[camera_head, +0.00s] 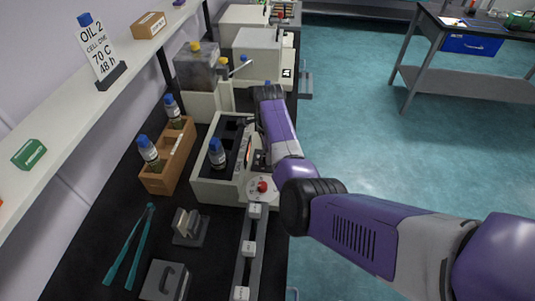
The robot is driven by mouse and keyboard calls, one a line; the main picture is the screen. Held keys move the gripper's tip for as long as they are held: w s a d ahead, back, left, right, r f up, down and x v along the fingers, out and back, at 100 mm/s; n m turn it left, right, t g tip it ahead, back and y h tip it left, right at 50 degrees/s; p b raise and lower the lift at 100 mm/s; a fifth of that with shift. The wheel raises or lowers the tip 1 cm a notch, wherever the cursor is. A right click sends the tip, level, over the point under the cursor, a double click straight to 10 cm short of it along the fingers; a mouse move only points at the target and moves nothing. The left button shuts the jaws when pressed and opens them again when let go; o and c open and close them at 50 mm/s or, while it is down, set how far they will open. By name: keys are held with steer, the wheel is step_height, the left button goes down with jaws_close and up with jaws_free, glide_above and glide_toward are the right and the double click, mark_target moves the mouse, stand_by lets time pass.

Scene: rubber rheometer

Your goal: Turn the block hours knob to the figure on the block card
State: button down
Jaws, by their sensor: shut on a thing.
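The heating block (205,185) is a pale box with a dark top with wells, in the middle of the head view. One blue-capped bottle (217,152) stands in a well. Its control panel faces right, with a red knob (262,187) low on it. A white card (97,50) on the shelf reads "OIL 2", a small line hard to read, "70 C" and "48 h". My gripper (259,158) is at the panel, mostly hidden by my arm, and shut on a knob there. The hours knob and its setting cannot be made out.
A wooden rack (170,160) with blue-capped bottles stands left of the block. Teal tongs (130,245) and a grey holder (190,227) lie in front. A rail with small white blocks (249,248) runs along the bench's right edge. Open floor (360,120) lies to the right.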

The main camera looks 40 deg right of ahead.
steer(key=m, duration=0.3)
steer(key=shift+m, duration=0.3)
steer(key=shift+m+b, duration=0.55)
steer(key=shift+m, duration=1.15)
steer(key=c, duration=1.1)
jaws_free()
steer(key=shift+s+a+r+b, duration=0.1)
steer(key=shift+r+b, duration=0.15)
steer(key=shift+r, duration=1.75)
steer(key=shift+a+r+b, duration=0.1)
steer(key=shift+r+b, duration=0.15)
steer(key=shift+r, duration=1.7)
